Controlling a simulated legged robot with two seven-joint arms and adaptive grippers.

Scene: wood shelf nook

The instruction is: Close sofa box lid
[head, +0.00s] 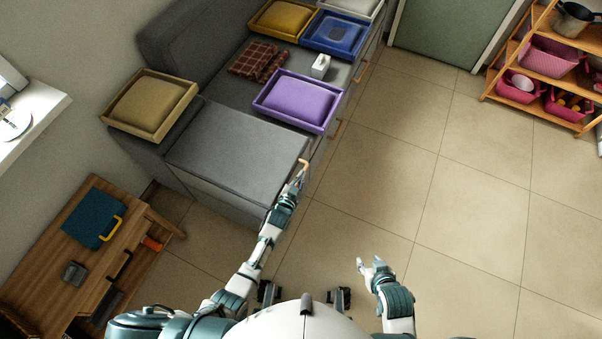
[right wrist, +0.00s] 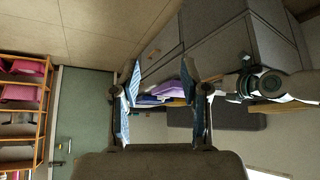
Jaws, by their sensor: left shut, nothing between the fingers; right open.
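The sofa box at the near end of the grey sofa has a flat grey lid (head: 238,143). The lid lies level or nearly level over the box; I cannot tell whether a small gap is left under its edge. A tan handle (head: 304,162) shows at its right corner. My left gripper (head: 301,174) is shut and empty, right beside this handle and the lid's edge; whether it touches is too small to tell. My right gripper (head: 371,264) is open and empty over the floor; its spread fingers also show in the right wrist view (right wrist: 162,88).
Trays with purple (head: 298,100), blue (head: 340,33) and yellow (head: 150,105) cushions rest on the sofa. A white tissue box (head: 320,66) and a plaid cloth (head: 258,60) lie there too. A wooden table (head: 75,270) stands at left. Tiled floor (head: 470,210) at right is clear.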

